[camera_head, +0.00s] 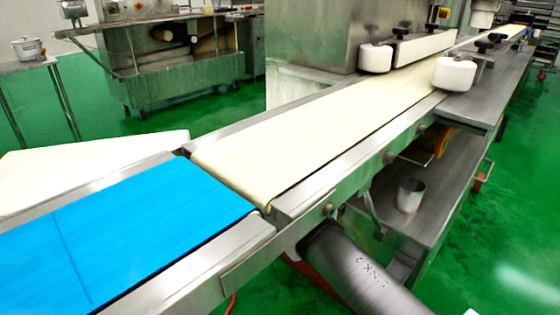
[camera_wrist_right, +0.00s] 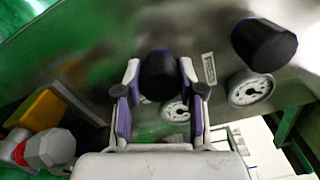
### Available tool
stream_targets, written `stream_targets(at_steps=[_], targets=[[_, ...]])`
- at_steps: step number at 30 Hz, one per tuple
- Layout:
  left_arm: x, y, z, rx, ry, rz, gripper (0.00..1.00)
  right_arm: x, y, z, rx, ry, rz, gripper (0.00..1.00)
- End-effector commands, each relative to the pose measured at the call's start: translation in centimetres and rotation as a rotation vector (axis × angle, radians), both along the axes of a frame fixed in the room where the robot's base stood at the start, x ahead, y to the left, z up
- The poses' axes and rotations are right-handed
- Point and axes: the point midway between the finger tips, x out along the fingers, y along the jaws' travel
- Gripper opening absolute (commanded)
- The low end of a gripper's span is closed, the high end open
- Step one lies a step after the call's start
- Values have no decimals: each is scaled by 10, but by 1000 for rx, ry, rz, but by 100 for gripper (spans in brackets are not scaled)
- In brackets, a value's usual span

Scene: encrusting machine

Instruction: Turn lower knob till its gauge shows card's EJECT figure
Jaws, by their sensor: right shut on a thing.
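In the right wrist view, my right gripper (camera_wrist_right: 160,88) is shut on a dark round knob (camera_wrist_right: 160,75), with one finger on each side of it. A round white gauge (camera_wrist_right: 175,110) shows just below this knob, partly covered by the gripper; its reading is too small to tell. A second dark knob (camera_wrist_right: 264,45) stands to the right, apart from the gripper, with its own white gauge (camera_wrist_right: 250,88). I cannot tell from the picture alone which knob is the lower one. No readable card shows. My left gripper is not in view.
A small label (camera_wrist_right: 208,68) sits on the metal panel between the knobs. A yellow block (camera_wrist_right: 42,110) and a grey-and-red part (camera_wrist_right: 48,148) are at the left. In the head view, a cream conveyor belt (camera_head: 310,130) meets a blue belt (camera_head: 120,230); a metal cup (camera_head: 410,194) stands on a lower shelf.

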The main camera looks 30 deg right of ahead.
Motion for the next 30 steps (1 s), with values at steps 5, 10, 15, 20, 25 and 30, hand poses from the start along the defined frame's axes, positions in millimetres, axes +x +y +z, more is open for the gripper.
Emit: stream_targets(at_steps=[5, 10, 15, 20, 25, 30], targets=[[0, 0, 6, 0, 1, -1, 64, 0, 0, 0, -53, 157, -1, 4], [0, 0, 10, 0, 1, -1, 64, 0, 0, 0, -106, 308, -1, 4], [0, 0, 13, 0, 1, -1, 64, 0, 0, 0, -159, 460, 0, 4], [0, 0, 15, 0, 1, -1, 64, 0, 0, -1, -210, 605, 0, 4], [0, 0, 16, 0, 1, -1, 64, 0, 0, -1, -260, 748, 0, 4], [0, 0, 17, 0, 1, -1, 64, 0, 0, -1, -301, 866, 0, 4]])
